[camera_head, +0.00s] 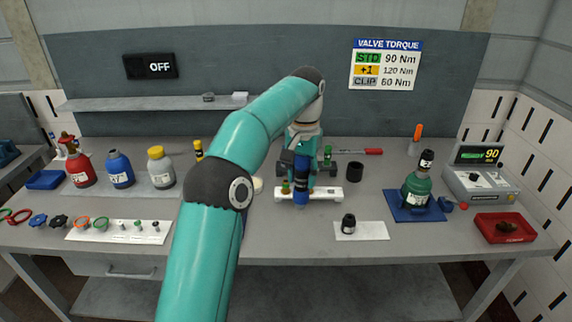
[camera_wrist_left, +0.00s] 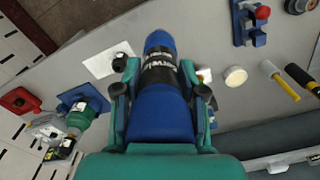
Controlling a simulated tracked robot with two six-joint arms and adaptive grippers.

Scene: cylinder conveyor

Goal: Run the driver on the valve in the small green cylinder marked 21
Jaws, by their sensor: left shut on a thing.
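My left gripper (camera_head: 301,163) is shut on a blue driver (camera_head: 301,187) with a black band. It holds the driver pointing down above the workbench, in front of or over a white rack (camera_head: 322,195). In the left wrist view the driver (camera_wrist_left: 160,115) fills the space between the fingers. The small green cylinder (camera_head: 416,187) stands upright in a blue holder (camera_head: 430,212) to the right, apart from the gripper. A black valve (camera_head: 427,160) with a white mark is on its top. Its label is too small to read. The cylinder (camera_wrist_left: 80,118) also shows in the left wrist view. My right gripper is not seen.
A black socket (camera_head: 348,223) stands on a white mat between driver and cylinder. The controller (camera_head: 480,184) right of the cylinder shows 90, near a red tray (camera_head: 485,230). Red, blue and grey cylinders stand at left. A torque chart (camera_head: 386,65) hangs behind.

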